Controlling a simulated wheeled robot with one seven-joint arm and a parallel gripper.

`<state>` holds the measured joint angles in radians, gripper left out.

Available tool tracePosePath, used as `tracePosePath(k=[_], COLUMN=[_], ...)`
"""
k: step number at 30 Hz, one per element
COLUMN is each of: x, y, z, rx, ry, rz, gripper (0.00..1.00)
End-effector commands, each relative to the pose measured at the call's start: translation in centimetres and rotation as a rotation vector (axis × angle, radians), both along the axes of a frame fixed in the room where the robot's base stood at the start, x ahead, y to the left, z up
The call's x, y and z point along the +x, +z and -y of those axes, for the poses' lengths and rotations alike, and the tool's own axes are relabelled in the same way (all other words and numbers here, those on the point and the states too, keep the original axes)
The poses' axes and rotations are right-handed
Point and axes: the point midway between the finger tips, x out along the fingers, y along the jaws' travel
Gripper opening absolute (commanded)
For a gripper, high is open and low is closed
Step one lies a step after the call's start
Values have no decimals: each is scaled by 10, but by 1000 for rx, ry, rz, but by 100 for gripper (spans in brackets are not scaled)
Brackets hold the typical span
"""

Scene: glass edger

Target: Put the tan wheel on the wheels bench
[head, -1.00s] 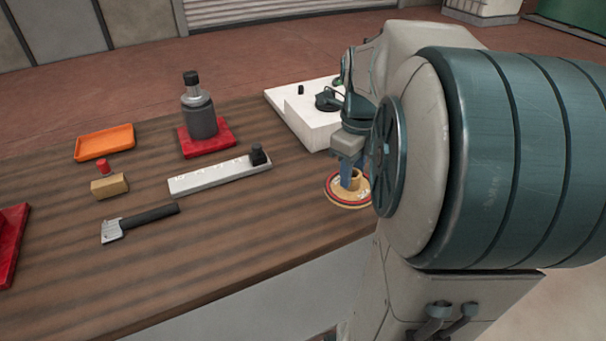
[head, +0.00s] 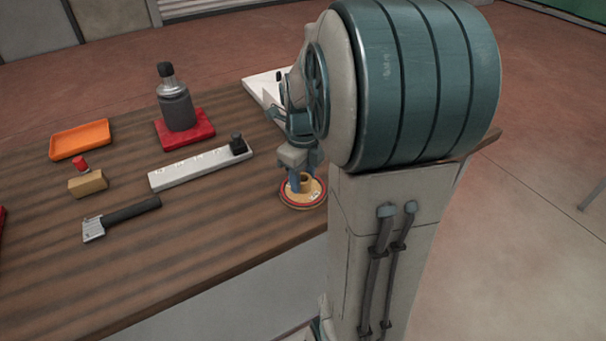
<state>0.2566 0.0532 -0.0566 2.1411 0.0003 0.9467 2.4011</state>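The tan wheel (head: 313,200) is a flat disc with a red ring near its rim and a raised tan hub. It lies at the near right part of the wooden bench (head: 200,235), close to the front edge. My gripper (head: 304,184) points down over it, with its blue fingers at the hub. The hub appears to be between or beside the fingers, but I cannot tell whether they press on it. My arm hides part of the bench behind the wheel.
Further left are a dark bottle on a red base (head: 178,115), an orange tray (head: 80,139), a tan block with a red knob (head: 87,183) and a scraper (head: 120,217). A white block (head: 262,86) is partly hidden.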

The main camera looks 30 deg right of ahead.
Motion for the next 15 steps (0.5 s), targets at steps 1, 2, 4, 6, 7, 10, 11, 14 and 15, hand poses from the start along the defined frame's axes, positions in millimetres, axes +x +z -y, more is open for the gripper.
tracePosePath(k=[1, 2, 4, 6, 7, 10, 11, 14, 15], x=[0, 0, 0, 0, 0, 0, 0, 1, 1], y=[-1, -1, -1, 0, 0, 1, 3, 13, 19], z=[0, 0, 0, 0, 0, 0, 0, 0, 0], rx=[0, 0, 0, 0, 0, 0, -1, -1, -1], ry=[0, 0, 0, 0, 0, 0, 0, 1, 1], rz=[-1, -1, -1, -1, 0, 0, 0, 4, 4], gripper=[55, 55, 55, 55, 55, 55, 55, 55, 55])
